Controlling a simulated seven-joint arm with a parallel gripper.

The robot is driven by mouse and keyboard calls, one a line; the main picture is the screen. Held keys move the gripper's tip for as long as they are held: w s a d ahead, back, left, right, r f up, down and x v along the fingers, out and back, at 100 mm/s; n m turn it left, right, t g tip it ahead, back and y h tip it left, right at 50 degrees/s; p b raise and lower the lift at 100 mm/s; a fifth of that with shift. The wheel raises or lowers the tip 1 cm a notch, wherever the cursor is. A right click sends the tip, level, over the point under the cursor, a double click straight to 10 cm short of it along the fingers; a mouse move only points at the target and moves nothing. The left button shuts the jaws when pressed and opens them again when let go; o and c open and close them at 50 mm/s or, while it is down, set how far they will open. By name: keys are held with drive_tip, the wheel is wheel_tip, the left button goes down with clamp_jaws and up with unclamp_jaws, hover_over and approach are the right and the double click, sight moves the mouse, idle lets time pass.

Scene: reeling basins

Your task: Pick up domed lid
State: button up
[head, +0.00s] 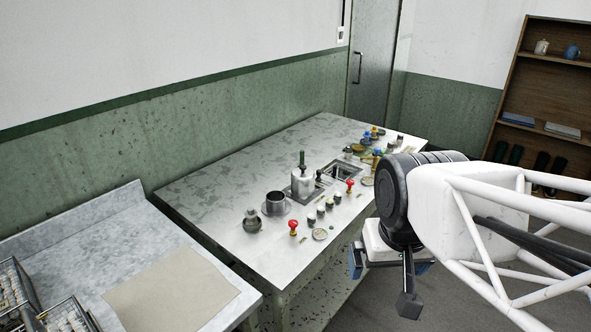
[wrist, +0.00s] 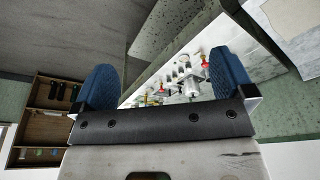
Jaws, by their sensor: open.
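A small grey rounded piece with a knob on top (head: 252,221) stands near the left front of the metal table (head: 215,190). It looks like the domed lid, but it is too small to be sure. My gripper (head: 388,264) is off the table's front right side, well apart from this piece. In the wrist view my gripper (wrist: 165,82) has its two blue fingers spread wide with nothing between them. That view shows the table items far off and tilted, and I cannot pick out the lid there.
Beside the grey piece are a dark pot (head: 276,201) and a red-knobbed stamp (head: 293,226). A white canister with a green handle (head: 302,182) stands behind. Several small items crowd the table's right end. A counter (head: 120,245) is at left, a wooden shelf (head: 550,90) at right.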

drive_tip(key=w+r+m, duration=0.4)
drive_tip(key=w, duration=1.1)
drive_tip(key=m+g+h, duration=0.1)
drive_tip(key=m+g, duration=0.2)
drive_tip(key=m, duration=1)
hover_over(303, 166)
drive_tip(key=s, duration=0.1)
drive_tip(key=f, duration=1)
drive_tip(key=a+f, duration=0.1)
drive_tip(key=f, duration=0.4)
drive_tip(key=shift+w+f, duration=0.35)
drive_tip(key=shift+d+f, duration=0.15)
drive_tip(key=shift+f, duration=1.15)
